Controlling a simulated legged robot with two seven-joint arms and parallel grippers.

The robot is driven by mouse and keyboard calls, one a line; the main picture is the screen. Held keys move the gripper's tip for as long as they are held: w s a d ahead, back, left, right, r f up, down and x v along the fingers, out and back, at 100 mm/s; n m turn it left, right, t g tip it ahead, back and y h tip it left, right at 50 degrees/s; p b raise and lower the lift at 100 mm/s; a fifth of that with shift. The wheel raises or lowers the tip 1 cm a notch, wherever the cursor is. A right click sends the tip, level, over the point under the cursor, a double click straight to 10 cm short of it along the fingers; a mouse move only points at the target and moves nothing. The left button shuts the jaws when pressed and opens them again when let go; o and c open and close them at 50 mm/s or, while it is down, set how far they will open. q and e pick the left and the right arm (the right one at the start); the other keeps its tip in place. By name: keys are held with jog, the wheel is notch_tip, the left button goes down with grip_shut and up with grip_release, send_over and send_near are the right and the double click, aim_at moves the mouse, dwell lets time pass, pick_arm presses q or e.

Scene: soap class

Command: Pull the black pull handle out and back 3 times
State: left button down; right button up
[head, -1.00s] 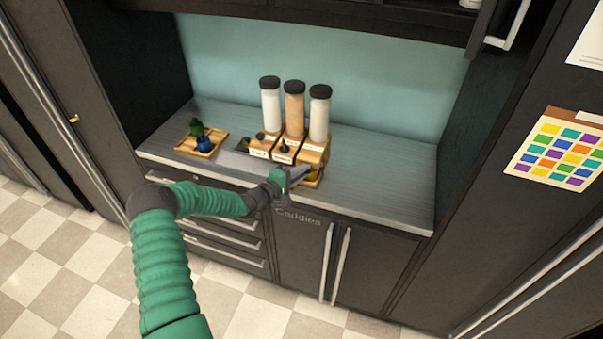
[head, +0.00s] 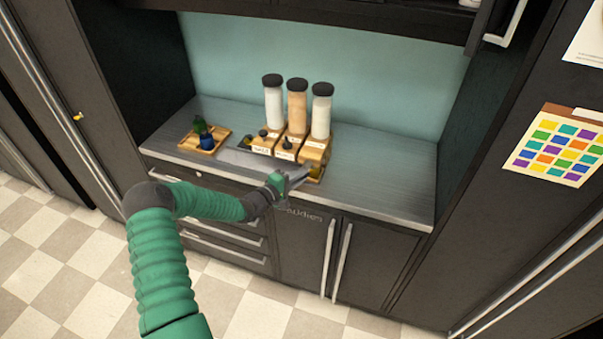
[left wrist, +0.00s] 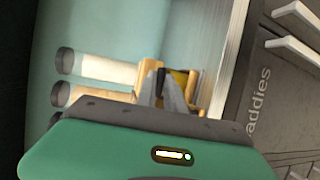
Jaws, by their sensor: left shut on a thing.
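Three clear tubes with black caps stand upright in a wooden dispenser (head: 314,150) on the counter. One holds tan contents and two hold white. Small black pull handles, such as the middle one (head: 287,143), show on the fronts of the left and middle units. My left gripper (head: 304,176) is in front of the right-hand unit and hides its handle in the head view. In the left wrist view a black pull handle (left wrist: 161,77) shows between the fingertips of my left gripper (left wrist: 160,88), which is shut on it. My right gripper is not in view.
A wooden tray (head: 218,136) with a green and a blue item sits left of the dispenser. A small yellowish thing (head: 316,172) lies below the right-hand unit. The counter (head: 385,180) is bare to the right. Cabinet doors and drawers are below.

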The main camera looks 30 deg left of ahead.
pick_arm(q)
jog(key=shift+s+d+f, duration=0.1)
jog(key=shift+d+f, duration=0.05)
jog(key=shift+f, duration=0.2)
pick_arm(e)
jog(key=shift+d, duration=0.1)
pick_arm(q)
jog(key=c, duration=1.5)
grip_release()
jog(key=shift+c, duration=0.2)
jog(key=shift+o, duration=0.4)
jog(key=shift+w+a, duration=0.25)
jog(key=shift+w, duration=0.05)
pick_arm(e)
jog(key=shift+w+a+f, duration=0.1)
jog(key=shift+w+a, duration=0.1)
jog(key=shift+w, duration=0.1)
pick_arm(q)
jog(key=b+v, duration=0.2)
jog(key=v, duration=1.4)
jog(key=shift+s, duration=0.35)
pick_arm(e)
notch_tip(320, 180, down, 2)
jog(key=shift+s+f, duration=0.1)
pick_arm(q)
jog(key=shift+a, duration=0.1)
